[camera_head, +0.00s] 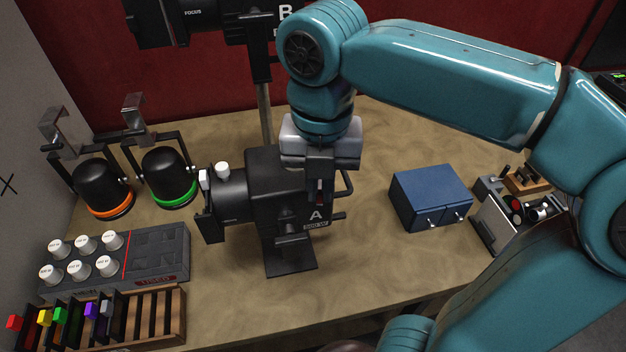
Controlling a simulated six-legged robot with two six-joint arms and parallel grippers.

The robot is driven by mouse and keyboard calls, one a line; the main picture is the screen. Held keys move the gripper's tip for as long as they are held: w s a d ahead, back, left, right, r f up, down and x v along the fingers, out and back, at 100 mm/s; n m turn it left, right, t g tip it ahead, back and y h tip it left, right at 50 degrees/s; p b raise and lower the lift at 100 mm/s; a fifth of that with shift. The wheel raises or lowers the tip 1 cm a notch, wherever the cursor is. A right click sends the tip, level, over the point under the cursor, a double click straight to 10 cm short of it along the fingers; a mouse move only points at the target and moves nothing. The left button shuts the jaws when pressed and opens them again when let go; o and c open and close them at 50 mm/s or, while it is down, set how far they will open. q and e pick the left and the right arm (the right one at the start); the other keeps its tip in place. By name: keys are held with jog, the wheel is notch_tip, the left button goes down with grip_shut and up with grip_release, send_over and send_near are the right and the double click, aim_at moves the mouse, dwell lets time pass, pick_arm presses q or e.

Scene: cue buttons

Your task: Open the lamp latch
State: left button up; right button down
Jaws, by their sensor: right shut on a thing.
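A black stage lamp marked A (267,178) stands on a black stand on the wooden table, in the middle of the head view. Its lens end points left and carries light knobs on top. My right gripper (318,196) reaches down from above onto the lamp's right rear part. My left gripper is not in view.
Two black domed lamps with orange (103,185) and green (169,178) rings stand left. A blue cabinet (430,195) and a control box (500,222) stand right. Another lamp (215,18) hangs behind.

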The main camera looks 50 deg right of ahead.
jog(key=shift+s+f+n, duration=0.1)
jog(key=shift+n, duration=0.2)
jog(key=c, duration=1.2)
grip_release()
jog(key=shift+d, duration=0.15)
jog(key=shift+r, duration=0.4)
notch_tip(320, 180, up, 16)
jog(key=p, duration=0.4)
jog(key=shift+f+p, duration=0.15)
jog(key=shift+p, duration=0.15)
